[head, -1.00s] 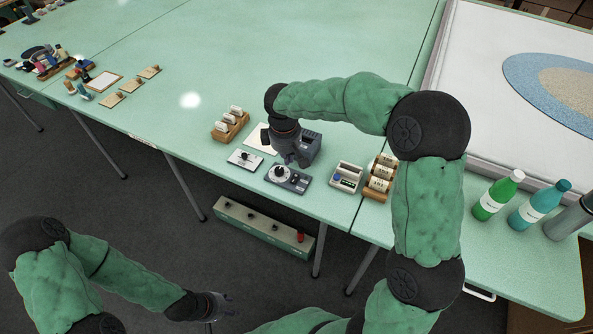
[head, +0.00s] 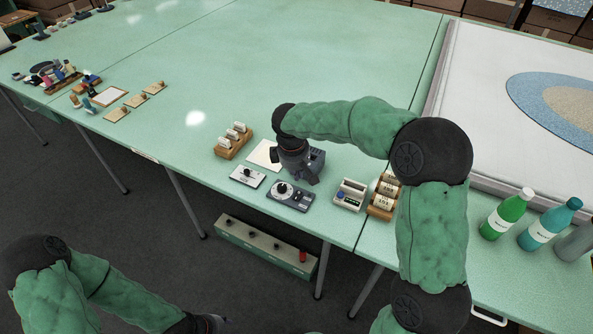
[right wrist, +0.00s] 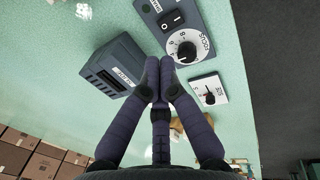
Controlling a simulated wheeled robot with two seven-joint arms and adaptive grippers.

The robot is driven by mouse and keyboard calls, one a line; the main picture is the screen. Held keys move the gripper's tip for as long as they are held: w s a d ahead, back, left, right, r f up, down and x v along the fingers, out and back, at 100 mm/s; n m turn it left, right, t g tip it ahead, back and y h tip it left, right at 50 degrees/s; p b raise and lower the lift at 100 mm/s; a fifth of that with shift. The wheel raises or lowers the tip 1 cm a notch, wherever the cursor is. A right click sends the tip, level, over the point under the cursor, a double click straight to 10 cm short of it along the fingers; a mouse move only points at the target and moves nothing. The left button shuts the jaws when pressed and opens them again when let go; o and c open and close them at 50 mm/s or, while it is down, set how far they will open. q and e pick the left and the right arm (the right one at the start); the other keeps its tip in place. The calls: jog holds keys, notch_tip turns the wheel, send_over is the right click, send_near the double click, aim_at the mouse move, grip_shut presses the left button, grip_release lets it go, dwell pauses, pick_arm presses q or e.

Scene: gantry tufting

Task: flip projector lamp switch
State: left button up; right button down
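A dark grey control panel (head: 291,195) with a round white dial and a black rocker switch lies near the table's front edge. In the right wrist view, the panel (right wrist: 152,8) shows its rocker switch (right wrist: 171,20) beside the dial (right wrist: 187,48). I cannot read a lamp label on it. My right gripper (head: 308,180) is low over the panel's back edge. In the right wrist view its fingertips (right wrist: 160,68) are drawn together, empty, just short of the dial. Any contact is unclear. My left gripper (head: 212,324) is cut off at the bottom edge.
A grey box (right wrist: 112,68) stands behind the panel, close to my right fingers. A small white dial panel (head: 247,176) lies to the left, a white box (head: 350,194) and a wooden rack (head: 383,205) to the right. Bottles (head: 504,215) stand at the far right.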

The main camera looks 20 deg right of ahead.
aim_at(298, 194)
jog(key=f+b, duration=0.1)
jog(key=f, duration=0.1)
jog(key=f+b, duration=0.1)
jog(key=f, duration=0.2)
jog(key=w+d+f+b, duration=0.1)
jog(key=f, duration=0.2)
jog(key=shift+d+f, duration=0.1)
jog(key=shift+f, duration=0.15)
jog(key=p, duration=0.3)
jog(key=shift+w+d+f+g+y, duration=0.1)
jog(key=shift+w+d+g+y, duration=0.1)
jog(key=shift+g+y, duration=0.1)
jog(key=shift+f, duration=0.25)
jog(key=shift+s+a, duration=0.2)
jog(key=shift+s+a+r, duration=0.25)
jog(key=shift+s+a, duration=0.1)
jog(key=shift+a, duration=0.15)
